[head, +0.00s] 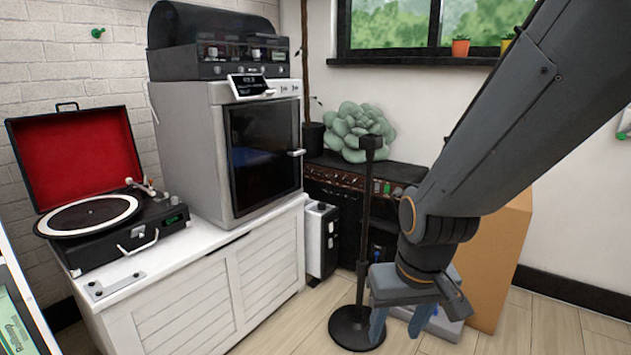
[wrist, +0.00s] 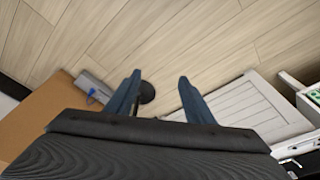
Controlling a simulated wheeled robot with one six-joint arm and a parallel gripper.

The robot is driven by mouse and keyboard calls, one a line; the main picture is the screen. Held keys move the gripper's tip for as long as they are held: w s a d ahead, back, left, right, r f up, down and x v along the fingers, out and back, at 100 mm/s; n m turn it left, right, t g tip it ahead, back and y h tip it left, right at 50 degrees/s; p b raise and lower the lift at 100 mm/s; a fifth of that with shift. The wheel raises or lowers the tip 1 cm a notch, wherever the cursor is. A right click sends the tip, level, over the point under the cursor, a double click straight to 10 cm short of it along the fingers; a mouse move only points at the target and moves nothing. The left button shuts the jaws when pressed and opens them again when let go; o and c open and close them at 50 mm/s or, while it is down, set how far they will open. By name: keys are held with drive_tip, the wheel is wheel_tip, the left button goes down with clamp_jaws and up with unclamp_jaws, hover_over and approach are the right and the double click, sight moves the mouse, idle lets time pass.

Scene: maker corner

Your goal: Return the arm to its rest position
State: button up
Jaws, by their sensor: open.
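My gripper (head: 397,318) hangs from my dark grey arm at the right of the head view, pointing down over the wooden floor. Its two blue fingers also show in the wrist view (wrist: 158,95), spread apart with nothing between them. The arm is bent at the wrist joint and crosses in front of the right wall and a cardboard box.
A black stand (head: 362,240) with a round base is close to my gripper's left. A brown box (head: 505,265) stands behind my arm. A white cabinet (head: 205,290) bears a record player (head: 110,235) and a grey machine (head: 225,150). Bare floor (head: 560,330) lies at right.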

drive_tip(key=s+a+r+n+g+y+p, duration=0.1)
drive_tip(key=s+a+r+n, duration=0.1)
drive_tip(key=s+a+r, duration=0.35)
drive_tip(key=s+a+r+n+g, duration=0.1)
drive_tip(key=s+a+r+n, duration=0.15)
drive_tip(key=s+a, duration=0.6)
drive_tip(key=d+r+m+p, duration=0.2)
drive_tip(key=d+r+p, duration=0.7)
drive_tip(key=p, duration=0.7)
drive_tip(key=d+r+m+h+p, duration=0.1)
drive_tip(key=d+r+m+p, duration=0.2)
drive_tip(key=d+r+p, duration=0.7)
wheel_tip(320, 180, up, 5)
drive_tip(key=p, duration=0.7)
drive_tip(key=shift+w+d+m+h, duration=0.15)
drive_tip(key=shift+w+m+h, duration=0.1)
drive_tip(key=shift+m+h, duration=0.1)
